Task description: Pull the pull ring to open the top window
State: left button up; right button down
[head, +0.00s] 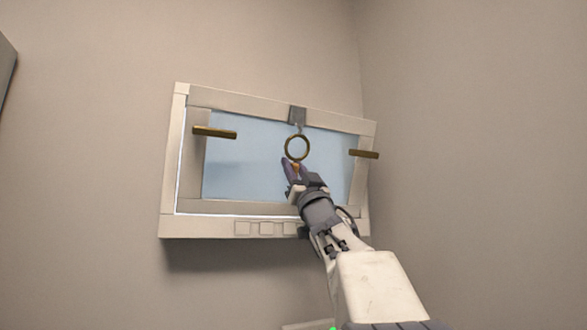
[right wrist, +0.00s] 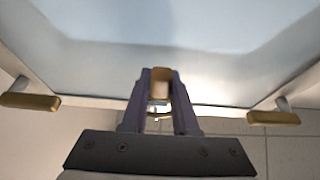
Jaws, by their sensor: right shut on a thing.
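The top window (head: 275,207) is set high on the wall, with a pale sash around a bluish pane. The sash looks tilted out of its outer frame, with a bright strip along the left and lower edges. The brass pull ring (head: 297,136) hangs from a grey catch (head: 297,114) at the sash's top middle. My right gripper (head: 292,167) is at the ring's lower end, shut on it. In the right wrist view, a brass piece (right wrist: 160,85) shows between the fingertips of my right gripper (right wrist: 158,78). My left gripper is not in view.
A brass handle (head: 214,132) projects at the window's left, and another (head: 364,154) at its right. Small square plates (head: 260,228) line the lower frame, partly behind my right arm. A wall corner stands right of the window. The space in front of the left wall looks clear.

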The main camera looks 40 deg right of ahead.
jog(key=shift+y, duration=0.3)
jog(key=c, duration=0.7)
grip_release()
jog(key=shift+r, duration=0.1)
jog(key=b+v, duration=0.7)
jog(key=v, duration=0.3)
jog(key=shift+s+f+b, duration=0.15)
jog(key=shift+f+b, duration=0.1)
jog(key=shift+b, duration=0.1)
